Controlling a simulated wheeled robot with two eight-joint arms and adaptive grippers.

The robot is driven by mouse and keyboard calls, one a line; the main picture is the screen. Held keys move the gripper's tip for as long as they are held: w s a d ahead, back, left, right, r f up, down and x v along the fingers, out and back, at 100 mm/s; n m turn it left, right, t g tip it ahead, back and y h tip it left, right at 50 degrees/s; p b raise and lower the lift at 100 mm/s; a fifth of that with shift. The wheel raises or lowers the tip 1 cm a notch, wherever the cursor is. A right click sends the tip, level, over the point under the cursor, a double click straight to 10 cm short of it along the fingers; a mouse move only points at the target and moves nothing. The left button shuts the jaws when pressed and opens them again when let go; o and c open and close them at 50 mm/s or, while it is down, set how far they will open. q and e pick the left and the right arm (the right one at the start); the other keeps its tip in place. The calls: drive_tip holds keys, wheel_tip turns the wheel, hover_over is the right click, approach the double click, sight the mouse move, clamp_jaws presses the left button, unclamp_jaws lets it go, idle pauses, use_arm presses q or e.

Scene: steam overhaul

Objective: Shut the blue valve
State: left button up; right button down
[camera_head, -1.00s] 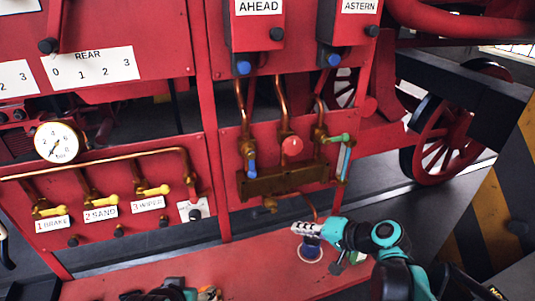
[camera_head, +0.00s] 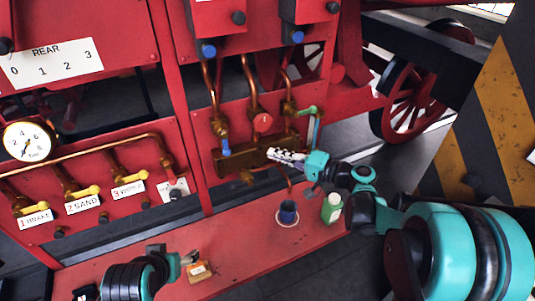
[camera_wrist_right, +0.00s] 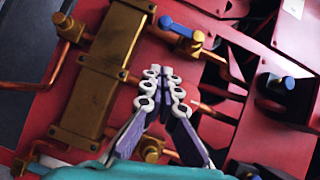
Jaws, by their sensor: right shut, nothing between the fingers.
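The blue valve (camera_head: 226,147) is a brass valve with a blue lever on the left copper pipe of the red panel. Its lever hangs down along the pipe. In the right wrist view the blue lever (camera_wrist_right: 180,28) shows at the top, beyond my fingertips and apart from them. My right gripper (camera_head: 274,154) is shut and empty in front of the brass block (camera_head: 235,158), right of the blue lever. It also shows in the right wrist view (camera_wrist_right: 161,72). My left gripper (camera_head: 188,258) is low over the red shelf at the bottom left; its fingers are too small to judge.
A red round valve (camera_head: 263,122) and a green-handled valve (camera_head: 306,110) stand right of the blue one. Blue knobs (camera_head: 208,50) hang above. A dark blue cup (camera_head: 288,212), a green bottle (camera_head: 332,208) and an orange box (camera_head: 200,271) stand on the red shelf (camera_head: 240,250).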

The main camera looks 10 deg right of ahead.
sight(225, 144)
drive_tip(key=w+a+f, duration=0.1)
drive_tip(key=w+a, duration=0.3)
drive_tip(key=a, duration=0.6)
drive_tip(key=shift+w+f+b, duration=0.3)
drive_tip(key=shift+w+f, duration=0.05)
drive_tip(key=shift+s+a, duration=0.1)
drive_tip(key=shift+a, duration=0.05)
drive_tip(key=shift+a+f+m+y+b, duration=0.15)
drive_tip(key=shift+m+y+b, duration=0.15)
drive_tip(key=shift+b, duration=0.25)
drive_tip(key=shift+a+f+b, duration=0.1)
drive_tip(key=shift+b, duration=0.3)
